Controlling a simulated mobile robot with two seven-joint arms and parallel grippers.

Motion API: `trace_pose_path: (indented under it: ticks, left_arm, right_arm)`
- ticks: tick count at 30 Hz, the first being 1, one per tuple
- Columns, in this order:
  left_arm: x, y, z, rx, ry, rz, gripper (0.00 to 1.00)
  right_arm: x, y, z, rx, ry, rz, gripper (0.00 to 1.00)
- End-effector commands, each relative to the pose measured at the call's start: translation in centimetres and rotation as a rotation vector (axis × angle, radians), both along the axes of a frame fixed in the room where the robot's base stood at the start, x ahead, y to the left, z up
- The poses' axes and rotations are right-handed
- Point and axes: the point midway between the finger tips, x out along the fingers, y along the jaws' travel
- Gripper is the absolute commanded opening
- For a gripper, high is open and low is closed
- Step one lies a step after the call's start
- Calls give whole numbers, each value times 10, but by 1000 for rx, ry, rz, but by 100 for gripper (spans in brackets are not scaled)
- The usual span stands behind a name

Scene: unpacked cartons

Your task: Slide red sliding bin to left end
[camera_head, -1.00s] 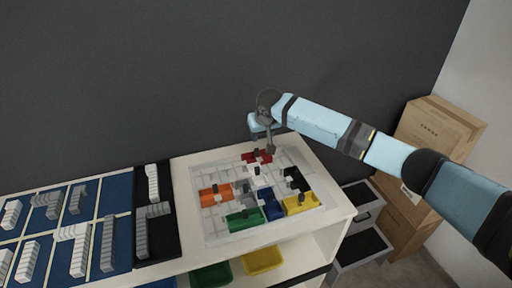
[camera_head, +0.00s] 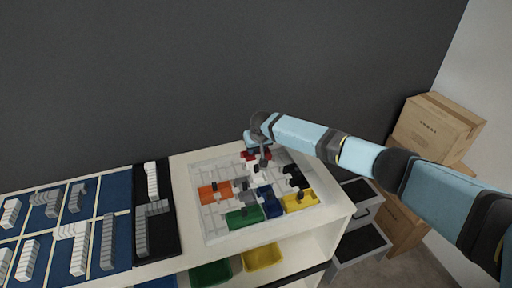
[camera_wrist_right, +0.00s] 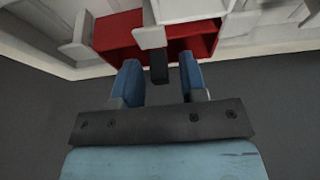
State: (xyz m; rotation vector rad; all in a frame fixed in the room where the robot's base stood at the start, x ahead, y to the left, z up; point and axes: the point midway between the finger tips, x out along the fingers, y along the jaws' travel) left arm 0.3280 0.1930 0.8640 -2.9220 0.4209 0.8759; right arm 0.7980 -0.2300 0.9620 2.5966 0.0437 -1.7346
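The red sliding bin (camera_head: 248,157) sits at the back of the white grid board, partly hidden behind my right gripper (camera_head: 264,162). In the right wrist view the red bin (camera_wrist_right: 120,34) shows as a red tray with a white piece crossing in front of it. A dark upright knob (camera_wrist_right: 158,68) stands by the bin, between the two blue fingers of my right gripper (camera_wrist_right: 160,78). The fingers are apart, with gaps on both sides of the knob. My left gripper is not in view.
The white board (camera_head: 215,228) also holds an orange bin (camera_head: 207,194), a green bin (camera_head: 238,218), a blue bin (camera_head: 271,205), a yellow bin (camera_head: 302,202) and a black bin (camera_head: 296,176). A dark wall (camera_head: 200,70) stands behind. Cartons (camera_head: 437,125) are at the right.

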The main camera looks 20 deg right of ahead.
Motion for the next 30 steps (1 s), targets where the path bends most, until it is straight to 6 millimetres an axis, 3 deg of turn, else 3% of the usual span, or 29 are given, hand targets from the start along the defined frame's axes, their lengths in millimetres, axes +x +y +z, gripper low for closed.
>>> trace_pose_path:
  ticks: [1, 4, 5, 14, 20, 30]
  left_arm:
    - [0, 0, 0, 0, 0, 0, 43]
    - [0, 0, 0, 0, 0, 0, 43]
    - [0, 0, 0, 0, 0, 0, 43]
    - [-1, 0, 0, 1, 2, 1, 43]
    - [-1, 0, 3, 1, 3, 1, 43]
    - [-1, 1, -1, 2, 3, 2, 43]
  right_arm:
    - [0, 0, 0, 0, 0, 0, 26]
    - [0, 0, 0, 0, 0, 0, 4]
    - [0, 0, 0, 0, 0, 0, 0]
    - [0, 8, 0, 1, 0, 0, 0]
    - [-2, 46, 1, 3, 2, 5, 0]
    - [-6, 134, -1, 4, 2, 4, 0]
